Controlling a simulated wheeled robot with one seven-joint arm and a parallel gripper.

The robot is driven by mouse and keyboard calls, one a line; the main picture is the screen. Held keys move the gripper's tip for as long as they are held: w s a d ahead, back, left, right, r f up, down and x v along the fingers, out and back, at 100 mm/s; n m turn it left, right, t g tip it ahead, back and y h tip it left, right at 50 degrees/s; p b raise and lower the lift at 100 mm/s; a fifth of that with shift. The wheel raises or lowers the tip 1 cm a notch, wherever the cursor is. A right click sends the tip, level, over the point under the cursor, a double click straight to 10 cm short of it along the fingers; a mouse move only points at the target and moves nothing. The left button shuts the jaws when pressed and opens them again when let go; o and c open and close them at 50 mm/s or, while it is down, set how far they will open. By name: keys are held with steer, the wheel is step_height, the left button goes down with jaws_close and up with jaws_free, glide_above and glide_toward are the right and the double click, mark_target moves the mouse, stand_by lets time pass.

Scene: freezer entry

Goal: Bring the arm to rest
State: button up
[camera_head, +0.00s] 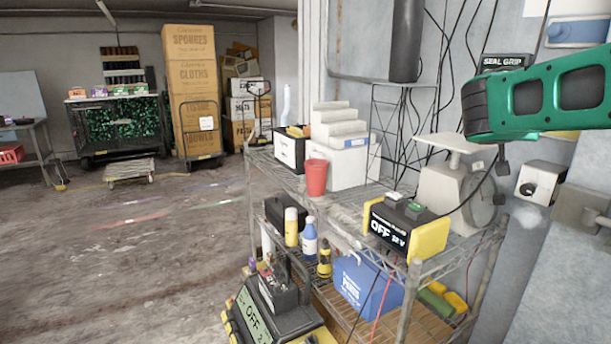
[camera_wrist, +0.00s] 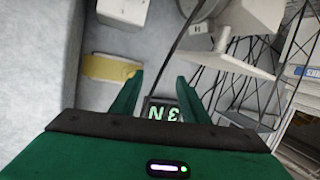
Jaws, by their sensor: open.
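My gripper (camera_wrist: 157,95) shows in the wrist view with its two green fingers apart and nothing held between them. A dark block with pale green characters (camera_wrist: 162,112) is seen beyond the gap, apart from the fingers as far as I can tell. In the head view a green part of my arm (camera_head: 545,95) is raised at the upper right, above the wire rack and near the wall. I cannot make out the fingertips in that view.
The wire rack (camera_head: 345,215) stands close ahead, holding a scale (camera_head: 452,190), a red cup (camera_head: 316,178) and a yellow-black battery unit (camera_head: 405,228). Cables hang along the wall. A device marked OFF (camera_head: 270,305) stands at the front. Open floor (camera_head: 130,250) lies left.

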steer(key=s+a+f+n+g+y, duration=0.3)
steer(key=s+a+f+n+y, duration=0.15)
steer(key=s+a+f, duration=0.7)
steer(key=s+a+f+n+g+y, duration=0.35)
steer(key=s+a+f+y, duration=0.35)
steer(key=s+f, duration=0.65)
steer(key=s+d+f+m+g, duration=0.1)
steer(key=s+d+m+g, duration=0.1)
steer(key=s+d, duration=0.3)
steer(key=s+d+f+m+g+h, duration=0.1)
steer(key=s+d+m, duration=0.4)
steer(key=s, duration=0.5)
steer(key=shift+s+d+f+g, duration=0.2)
steer(key=shift+s+f+g, duration=0.3)
steer(key=shift+g, duration=0.45)
steer(key=shift+w+f, duration=0.15)
steer(key=shift+w, duration=0.1)
steer(key=shift+w+f, duration=0.2)
steer(key=shift+w, duration=0.3)
